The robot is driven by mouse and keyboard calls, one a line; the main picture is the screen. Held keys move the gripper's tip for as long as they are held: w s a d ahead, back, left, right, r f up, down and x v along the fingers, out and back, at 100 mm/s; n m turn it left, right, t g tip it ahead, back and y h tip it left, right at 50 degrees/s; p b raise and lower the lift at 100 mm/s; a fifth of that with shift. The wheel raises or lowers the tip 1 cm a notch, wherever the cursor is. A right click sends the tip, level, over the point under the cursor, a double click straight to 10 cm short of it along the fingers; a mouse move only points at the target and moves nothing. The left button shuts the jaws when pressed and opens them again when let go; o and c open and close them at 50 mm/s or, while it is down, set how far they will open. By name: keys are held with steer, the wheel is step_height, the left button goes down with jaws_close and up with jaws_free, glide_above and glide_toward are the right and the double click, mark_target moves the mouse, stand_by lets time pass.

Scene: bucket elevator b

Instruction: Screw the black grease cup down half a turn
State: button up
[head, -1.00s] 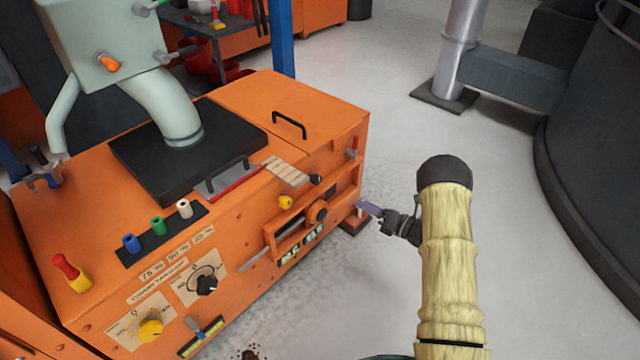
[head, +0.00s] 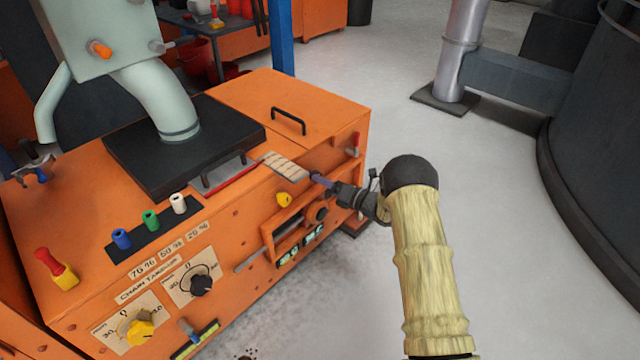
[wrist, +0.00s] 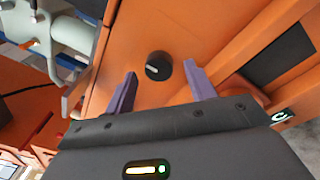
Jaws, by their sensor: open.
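The black grease cup (wrist: 158,66) is a short round black knob with a white mark on its face, set on the orange panel of the machine. In the wrist view it lies ahead of my gripper (wrist: 159,76), between the two purple fingertips as seen, with orange panel showing on both sides of it. The fingers are apart and not touching it. In the head view my gripper (head: 318,178) is at the machine's front face, and its fingers hide the cup.
A yellow knob (head: 284,198) is left of my gripper. An orange round hub (head: 317,212) and slide frame are just below. A red-handled lever (head: 354,142) stands at the right edge.

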steer(key=shift+x, duration=1.1)
steer(key=shift+c, duration=0.4)
steer(key=c, duration=0.9)
